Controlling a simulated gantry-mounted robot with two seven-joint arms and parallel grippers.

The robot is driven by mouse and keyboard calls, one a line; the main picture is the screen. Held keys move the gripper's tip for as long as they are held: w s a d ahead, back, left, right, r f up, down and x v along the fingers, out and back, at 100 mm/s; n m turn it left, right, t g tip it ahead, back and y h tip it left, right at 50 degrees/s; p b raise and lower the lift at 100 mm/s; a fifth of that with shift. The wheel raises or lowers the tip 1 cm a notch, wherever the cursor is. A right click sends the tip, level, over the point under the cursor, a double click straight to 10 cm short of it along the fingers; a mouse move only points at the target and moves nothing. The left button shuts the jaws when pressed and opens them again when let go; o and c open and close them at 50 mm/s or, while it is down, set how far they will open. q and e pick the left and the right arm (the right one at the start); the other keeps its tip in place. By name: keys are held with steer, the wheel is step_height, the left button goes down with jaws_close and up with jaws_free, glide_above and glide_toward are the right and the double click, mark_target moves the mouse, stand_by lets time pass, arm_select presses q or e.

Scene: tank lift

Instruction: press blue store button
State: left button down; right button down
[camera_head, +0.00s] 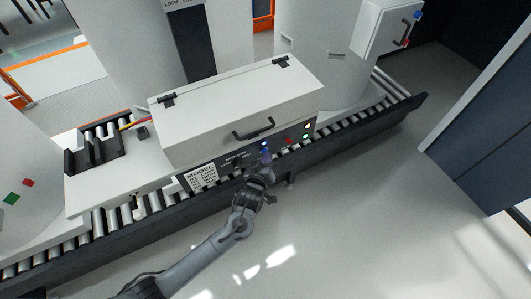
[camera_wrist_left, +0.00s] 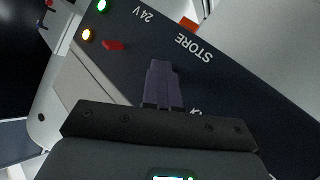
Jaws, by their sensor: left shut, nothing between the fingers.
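The white box (camera_head: 235,100) with a black handle has a dark front panel (camera_head: 225,165). A small blue spot (camera_head: 264,144), apparently the blue store button, shows on that panel in the head view. My left gripper (camera_head: 267,160) is at the panel just below it, shut and empty. In the left wrist view the shut fingers (camera_wrist_left: 163,75) point at the dark panel, close to the STORE label (camera_wrist_left: 193,48). The blue button does not show there; the fingers may hide it. I cannot tell whether the fingertips touch it. My right gripper is out of view.
Beside STORE are a 24 V label (camera_wrist_left: 143,14), a red switch (camera_wrist_left: 113,45), an orange light (camera_wrist_left: 88,34) and a green light (camera_wrist_left: 102,6). The box stands over a roller conveyor (camera_head: 375,112). The floor in front is clear.

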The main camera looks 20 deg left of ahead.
arm_select(q)
steer(key=shift+a, duration=0.15)
steer(key=shift+s+d+r+p, duration=0.1)
steer(key=shift+d+p, duration=0.1)
steer(key=shift+p, duration=0.2)
stand_by(0.4)
steer(key=s+d+p, duration=0.2)
steer(key=s+d, duration=0.1)
steer(key=d, duration=0.2)
steer(key=shift+s, duration=0.35)
steer(key=shift+a, duration=0.1)
stand_by(0.6)
